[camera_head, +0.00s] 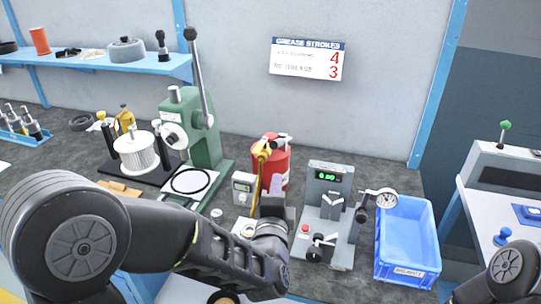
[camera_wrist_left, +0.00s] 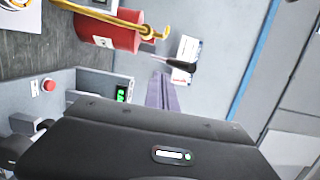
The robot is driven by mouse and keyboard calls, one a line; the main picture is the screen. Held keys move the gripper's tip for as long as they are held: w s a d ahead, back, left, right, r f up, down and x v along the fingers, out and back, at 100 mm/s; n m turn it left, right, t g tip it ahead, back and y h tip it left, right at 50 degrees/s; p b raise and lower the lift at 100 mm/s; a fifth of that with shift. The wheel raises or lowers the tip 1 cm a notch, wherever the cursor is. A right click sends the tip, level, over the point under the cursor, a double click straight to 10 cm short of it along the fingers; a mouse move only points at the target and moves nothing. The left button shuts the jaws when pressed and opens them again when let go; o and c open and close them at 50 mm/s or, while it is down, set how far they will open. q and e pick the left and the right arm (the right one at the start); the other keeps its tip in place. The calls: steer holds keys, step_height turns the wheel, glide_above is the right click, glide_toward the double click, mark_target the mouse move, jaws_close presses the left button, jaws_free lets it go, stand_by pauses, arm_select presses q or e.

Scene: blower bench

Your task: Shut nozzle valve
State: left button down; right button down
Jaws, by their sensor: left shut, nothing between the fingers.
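A yellow valve fitting (camera_head: 263,150) with a yellow stem running down stands in front of a red cylinder (camera_head: 281,165) at the back of the bench. In the left wrist view the yellow fitting (camera_wrist_left: 148,33) shows at the top, beside the red cylinder (camera_wrist_left: 108,27). A dark tapered piece (camera_wrist_left: 180,66) lies near it in that view; I cannot tell whether it is part of the valve. My left gripper (camera_head: 277,183) points upward, close to the yellow stem. Its pale fingers (camera_wrist_left: 162,90) are together and hold nothing. Whether they touch the valve is unclear. My right gripper is out of view.
A grey test unit (camera_head: 330,190) with a green display and a dial gauge (camera_head: 386,197) stands right of my left gripper. A blue bin (camera_head: 408,240) is farther right. A green lever press (camera_head: 200,130) and a white pleated filter (camera_head: 137,152) stand left.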

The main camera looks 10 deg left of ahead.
mark_target(258, 149)
arm_select(q)
steer(key=shift+w+a+f+p, duration=0.1)
steer(key=shift+w+a+p, duration=0.3)
steer(key=shift+w+a, duration=0.95)
steer(key=shift+w+a+r+p, duration=0.1)
steer(key=shift+w+a+p, duration=0.3)
steer(key=shift+w, duration=1.8)
steer(key=shift+w+a+f+p, duration=0.1)
steer(key=shift+w+a+p, duration=0.3)
steer(key=shift+w+a, duration=0.95)
steer(key=shift+w+d, duration=0.35)
steer(key=shift+d, duration=0.1)
steer(key=shift+a+m+h+b, duration=0.3)
steer(key=shift+h+b, duration=0.15)
steer(key=shift+h, duration=0.05)
steer(key=shift+a+h, duration=0.1)
steer(key=shift+h, duration=0.2)
